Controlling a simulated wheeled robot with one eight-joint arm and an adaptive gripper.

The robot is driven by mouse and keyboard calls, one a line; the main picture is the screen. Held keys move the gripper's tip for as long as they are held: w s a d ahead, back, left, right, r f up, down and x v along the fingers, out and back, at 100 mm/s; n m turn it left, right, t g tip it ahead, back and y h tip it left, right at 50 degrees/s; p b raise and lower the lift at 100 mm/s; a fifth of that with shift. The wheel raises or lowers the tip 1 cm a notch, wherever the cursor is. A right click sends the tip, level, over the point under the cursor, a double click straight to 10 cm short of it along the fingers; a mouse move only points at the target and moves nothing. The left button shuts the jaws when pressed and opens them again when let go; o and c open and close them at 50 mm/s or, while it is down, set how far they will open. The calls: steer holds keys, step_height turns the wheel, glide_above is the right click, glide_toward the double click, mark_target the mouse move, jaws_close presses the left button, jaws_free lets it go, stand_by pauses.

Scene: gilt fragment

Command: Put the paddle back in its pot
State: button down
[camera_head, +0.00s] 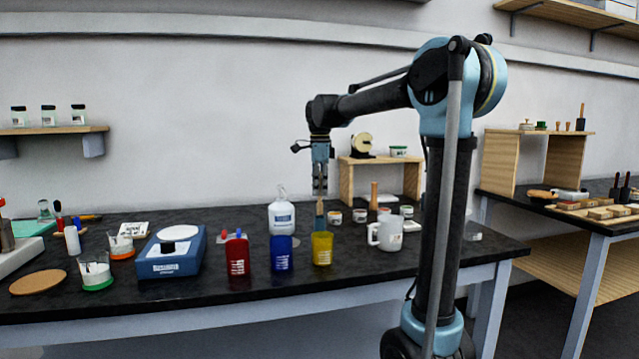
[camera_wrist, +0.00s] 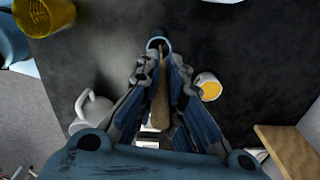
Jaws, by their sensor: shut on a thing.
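My gripper (camera_head: 320,190) points down and is shut on a paddle (camera_head: 320,208), a slim tan piece with a blue end. In the wrist view the paddle (camera_wrist: 160,88) lies between the fingers, its blue end away from the palm. A red pot (camera_head: 237,257), a blue pot (camera_head: 281,255) and a yellow pot (camera_head: 322,250) stand in a row. In the head view the paddle is above and seemingly behind the yellow pot; in the wrist view that pot (camera_wrist: 45,15) is off to the upper left, apart from the paddle.
A white mug (camera_head: 385,234) stands right of the yellow pot. A white bottle (camera_head: 282,213) is behind the blue pot. Small jars (camera_head: 336,217) and a wooden shelf box (camera_head: 348,184) are behind. A blue scale (camera_head: 170,255) is at left.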

mark_target(320, 203)
steer(key=shift+f, duration=3.2)
steer(key=c, duration=1.7)
jaws_free()
steer(key=shift+o, duration=0.2)
